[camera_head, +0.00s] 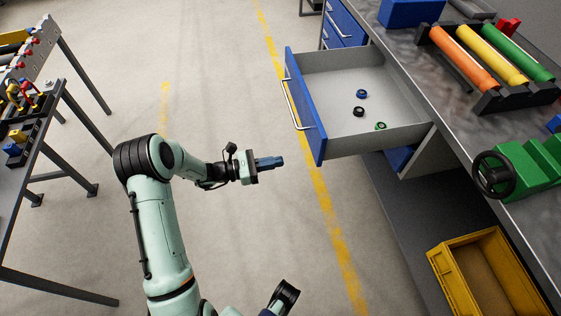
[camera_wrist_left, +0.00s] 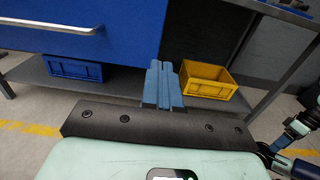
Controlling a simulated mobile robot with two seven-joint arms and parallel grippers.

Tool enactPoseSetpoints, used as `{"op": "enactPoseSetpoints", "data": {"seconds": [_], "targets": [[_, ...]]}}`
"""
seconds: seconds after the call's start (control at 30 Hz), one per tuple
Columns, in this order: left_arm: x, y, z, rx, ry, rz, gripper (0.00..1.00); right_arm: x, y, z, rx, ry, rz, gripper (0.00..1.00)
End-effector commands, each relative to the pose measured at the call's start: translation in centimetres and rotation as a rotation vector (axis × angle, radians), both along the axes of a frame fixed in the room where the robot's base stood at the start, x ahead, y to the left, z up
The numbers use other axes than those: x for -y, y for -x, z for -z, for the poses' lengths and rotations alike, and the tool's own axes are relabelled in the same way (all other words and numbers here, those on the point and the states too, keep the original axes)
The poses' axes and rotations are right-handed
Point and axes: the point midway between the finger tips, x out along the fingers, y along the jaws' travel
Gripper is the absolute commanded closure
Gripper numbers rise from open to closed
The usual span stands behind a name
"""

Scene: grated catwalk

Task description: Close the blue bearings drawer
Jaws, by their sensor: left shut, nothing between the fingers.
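The blue bearings drawer (camera_head: 352,101) is pulled open from the workbench, with a blue front and a silver bar handle (camera_head: 293,104). Inside lie a blue-ringed bearing (camera_head: 362,94), a black one (camera_head: 358,111) and a green one (camera_head: 380,126). My left gripper (camera_head: 280,161) is shut and empty, to the left of the drawer front and apart from it. In the left wrist view the closed blue fingers (camera_wrist_left: 163,85) point ahead, with the drawer front (camera_wrist_left: 100,35) and part of its handle (camera_wrist_left: 48,25) at upper left.
The workbench (camera_head: 466,110) carries a rack of coloured cylinders (camera_head: 490,60) and a green vise-like tool (camera_head: 530,168). A yellow crate (camera_head: 440,262) sits on the lower shelf, with a blue crate (camera_wrist_left: 75,69) beside it. Another table (camera_head: 50,100) stands left. Open floor lies between.

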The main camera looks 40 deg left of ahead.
Motion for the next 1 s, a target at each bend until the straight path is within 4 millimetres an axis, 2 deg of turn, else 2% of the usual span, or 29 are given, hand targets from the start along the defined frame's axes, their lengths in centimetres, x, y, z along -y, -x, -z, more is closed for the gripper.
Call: {"op": "enactPoseSetpoints", "data": {"seconds": [0.3, 0.5, 0.7, 1.0], "targets": [[4.7, -5.2, 0.2, 0.000, 0.001, 0.006, 1.00, 0.7, -1.4, 1.2, 0.037, 0.018, 0.016, 0.06], [6.5, -7.4, 0.2, -0.001, 0.000, 0.004, 1.00, 1.0, -2.1, 1.8, 0.057, 0.027, 0.024, 0.06], [7.2, -8.2, 0.1, -0.002, -0.001, 0.002, 1.00, 1.1, -2.4, 2.0, 0.064, 0.031, 0.027, 0.06], [7.2, -8.3, 0.1, -0.002, -0.001, 0.002, 1.00, 1.1, -2.4, 2.0, 0.064, 0.031, 0.027, 0.06]]}}
